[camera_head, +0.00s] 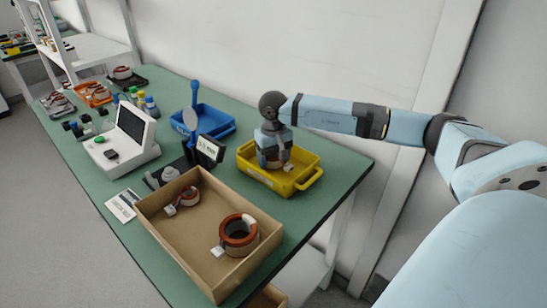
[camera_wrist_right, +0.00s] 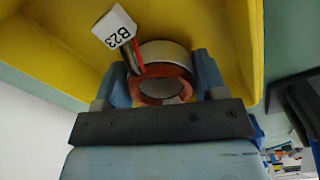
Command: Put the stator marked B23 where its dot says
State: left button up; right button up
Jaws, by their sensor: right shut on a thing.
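My right gripper (camera_head: 272,162) is down in the yellow tray (camera_head: 300,184). In the right wrist view its two fingers (camera_wrist_right: 165,82) are shut on a copper-and-grey ring stator (camera_wrist_right: 163,60). A white tag (camera_wrist_right: 114,27) reading B23 hangs from its wires and lies against the yellow tray (camera_wrist_right: 240,30). The stator is inside the tray's walls; whether it touches the floor I cannot tell. A blue tray (camera_head: 220,120) stands behind and left of the yellow one. No coloured dot on the stator is visible. My left gripper is not in view.
A cardboard box (camera_head: 150,212) in front holds a large stator (camera_head: 238,235) and a smaller one (camera_head: 189,197). A white tester (camera_head: 128,140) stands at left, a small display (camera_head: 208,149) mid-table. More stators sit in an orange tray (camera_head: 96,94) and others at the far end.

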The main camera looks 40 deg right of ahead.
jog(key=shift+f, duration=0.2)
jog(key=o, duration=1.2)
jog(key=shift+r, duration=0.1)
jog(key=shift+o, duration=0.2)
notch_tip(320, 180, up, 12)
jog(key=p, duration=0.1)
jog(key=shift+r+p, duration=0.15)
jog(key=shift+p, duration=0.15)
